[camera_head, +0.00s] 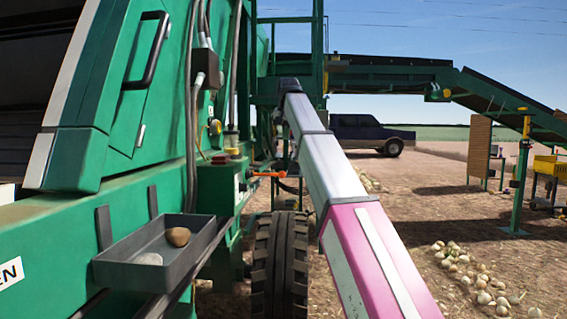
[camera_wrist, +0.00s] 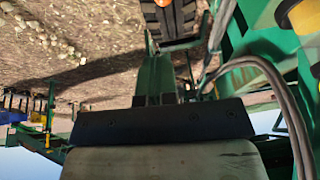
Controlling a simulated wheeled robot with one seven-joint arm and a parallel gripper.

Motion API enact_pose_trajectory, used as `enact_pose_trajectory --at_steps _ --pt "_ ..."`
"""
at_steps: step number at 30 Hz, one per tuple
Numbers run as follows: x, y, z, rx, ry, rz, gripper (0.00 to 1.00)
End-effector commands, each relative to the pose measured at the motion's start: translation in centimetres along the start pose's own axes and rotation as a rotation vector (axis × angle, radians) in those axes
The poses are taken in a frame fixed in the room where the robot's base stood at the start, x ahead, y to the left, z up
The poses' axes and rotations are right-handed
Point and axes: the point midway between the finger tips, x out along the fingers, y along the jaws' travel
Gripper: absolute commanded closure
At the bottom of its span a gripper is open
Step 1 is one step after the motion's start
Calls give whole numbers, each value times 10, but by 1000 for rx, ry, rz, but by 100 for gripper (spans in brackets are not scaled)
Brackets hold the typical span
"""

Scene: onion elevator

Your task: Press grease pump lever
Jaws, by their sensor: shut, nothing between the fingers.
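An orange lever (camera_head: 268,174) sticks out sideways from the green box (camera_head: 216,187) on the machine's side in the head view. I take it to be the grease pump lever. Contact with the lever cannot be told.
The green machine wall fills the left, with a grey tray (camera_head: 118,268) holding two stones or potatoes. A black tyre (camera_head: 281,262) stands below the lever. Grey hoses (camera_wrist: 275,85) run close by on the wrist view's right. Onions (camera_head: 484,285) lie on open ground at right.

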Motion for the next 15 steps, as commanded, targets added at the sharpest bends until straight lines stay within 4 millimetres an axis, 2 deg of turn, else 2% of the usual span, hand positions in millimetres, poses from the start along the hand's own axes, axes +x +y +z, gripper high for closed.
enact_pose_trajectory --at_steps 5,15 --pt "15 0 1 0 -1 0 100" --pt "76 0 1 0 -2 -1 100"
